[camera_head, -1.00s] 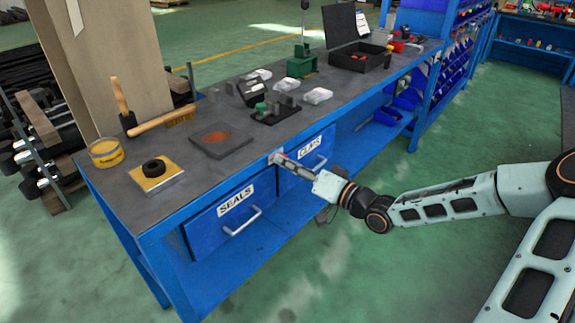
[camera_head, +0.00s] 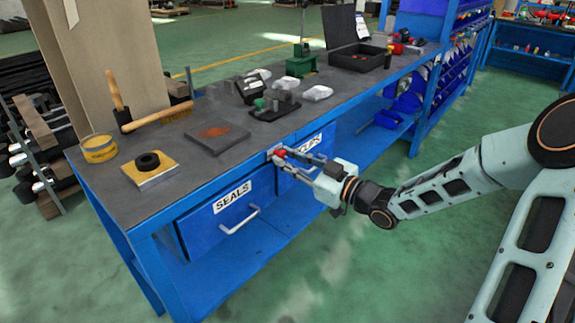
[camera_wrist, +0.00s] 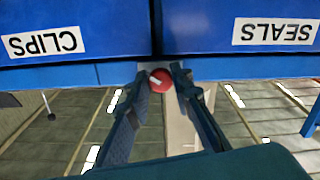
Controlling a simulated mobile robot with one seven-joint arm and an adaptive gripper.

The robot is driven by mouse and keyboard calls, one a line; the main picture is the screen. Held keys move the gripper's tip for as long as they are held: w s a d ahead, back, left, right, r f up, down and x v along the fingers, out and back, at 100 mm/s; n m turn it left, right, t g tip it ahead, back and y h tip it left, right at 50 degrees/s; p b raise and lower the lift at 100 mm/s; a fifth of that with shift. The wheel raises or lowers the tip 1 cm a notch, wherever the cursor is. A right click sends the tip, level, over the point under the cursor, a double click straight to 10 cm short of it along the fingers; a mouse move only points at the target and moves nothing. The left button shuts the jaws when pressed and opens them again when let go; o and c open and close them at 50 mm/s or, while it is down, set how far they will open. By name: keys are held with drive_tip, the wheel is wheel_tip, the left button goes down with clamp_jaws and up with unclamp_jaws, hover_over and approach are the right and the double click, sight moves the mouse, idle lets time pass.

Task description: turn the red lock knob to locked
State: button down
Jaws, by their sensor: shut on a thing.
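The red lock knob (camera_wrist: 160,80) is round and red with a white pointer mark. It sits on a pale plate on the bench front, between the two drawers. The mark lies at a slant in the wrist view. My gripper (camera_wrist: 160,82) has one finger on each side of the knob and is shut on it. In the head view the red of the knob (camera_head: 280,153) shows between the fingertips of my gripper (camera_head: 277,165). I cannot read any lock or unlock marking near it.
The SEALS drawer (camera_head: 225,218) and the CLIPS drawer (camera_head: 321,158) flank the knob, both apparently shut, with bar handles. The green floor before the bench is clear.

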drive_tip(key=n+b, duration=0.3)
drive_tip(key=n, duration=0.1)
drive_tip(key=shift+n, duration=0.4)
idle(0.4)
drive_tip(key=c, duration=1.7)
unclamp_jaws()
drive_tip(key=shift+d, duration=0.1)
drive_tip(key=v, duration=1.2)
